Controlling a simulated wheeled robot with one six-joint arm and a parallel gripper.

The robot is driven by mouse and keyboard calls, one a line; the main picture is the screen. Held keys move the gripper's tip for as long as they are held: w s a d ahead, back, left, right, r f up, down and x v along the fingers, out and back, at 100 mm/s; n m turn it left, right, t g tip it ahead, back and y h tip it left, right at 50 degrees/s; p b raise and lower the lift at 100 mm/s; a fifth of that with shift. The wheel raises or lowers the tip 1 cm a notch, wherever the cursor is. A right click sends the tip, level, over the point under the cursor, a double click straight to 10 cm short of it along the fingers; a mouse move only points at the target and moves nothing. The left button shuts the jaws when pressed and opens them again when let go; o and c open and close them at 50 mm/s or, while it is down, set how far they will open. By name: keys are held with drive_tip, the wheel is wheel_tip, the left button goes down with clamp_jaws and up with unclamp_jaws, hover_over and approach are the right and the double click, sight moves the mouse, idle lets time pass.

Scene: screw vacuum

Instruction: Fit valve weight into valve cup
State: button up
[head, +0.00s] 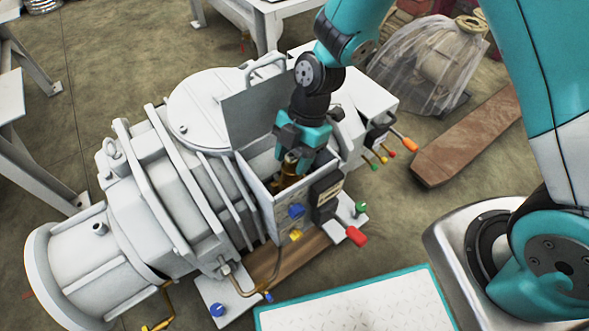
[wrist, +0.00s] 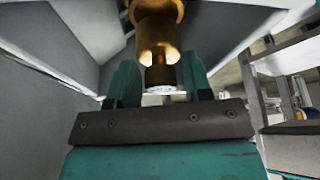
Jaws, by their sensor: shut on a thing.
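My gripper (head: 292,155) points down into the open box on the side of the grey vacuum pump. In the wrist view my gripper (wrist: 160,76) has its two teal fingers on either side of a small brass piece with a pale, shiny end, which I take as the valve weight (wrist: 160,87); the gripper is shut on it. The brass valve cup (wrist: 157,28), with a wide collar and side cutouts, lies just beyond the fingertips, in line with the weight. In the head view the cup (head: 287,181) shows below the gripper. Whether the weight is seated inside the cup I cannot tell.
The box's grey walls (wrist: 60,48) stand close around the fingers. A raised grey lid plate (head: 255,118) is behind my gripper to the left. Coloured knobs, including a red one (head: 356,236), stick out at the front. A teal-edged platform (head: 355,305) lies in front.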

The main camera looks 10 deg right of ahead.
sight(294, 169)
drive_tip(key=shift+f+b, duration=0.6)
drive_tip(key=shift+f, duration=1.4)
drive_tip(key=shift+f, duration=0.2)
drive_tip(key=o, duration=0.8)
drive_tip(key=shift+o, duration=0.2)
drive_tip(key=shift+r, duration=0.15)
